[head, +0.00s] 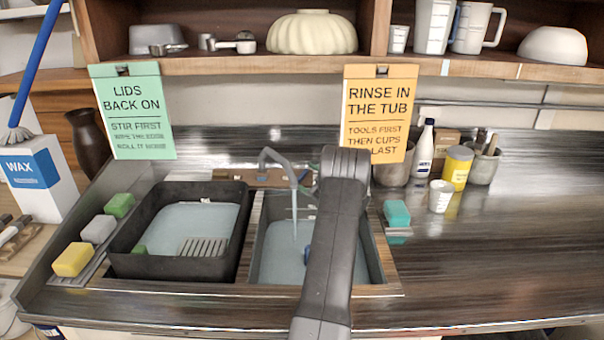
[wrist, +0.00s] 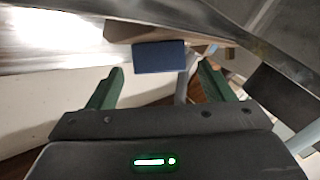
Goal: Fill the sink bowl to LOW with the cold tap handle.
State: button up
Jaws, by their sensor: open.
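The sink bowl (head: 275,262) is the right-hand basin and holds pale blue water. The tap spout (head: 279,158) curves over it, and a thin stream appears to fall from its tip. No LOW mark can be made out. A blue block (wrist: 158,57), which looks like the cold tap handle, shows ahead of my gripper in the wrist view. My gripper (wrist: 161,68) is open, with its green fingers on either side of the block's line; I cannot tell whether they touch it. In the head view my arm hides my gripper, the handle area and part of the bowl.
A black tub (head: 122,268) with water and a grey rack fills the left basin. Sponges lie left of it, and a teal sponge (head: 397,213) lies right of the sink. Two hanging signs (head: 380,112) flank the tap. The right counter (head: 500,255) is mostly clear.

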aim_at(303, 176)
jog(key=shift+x, duration=1.5)
jog(key=c, duration=1)
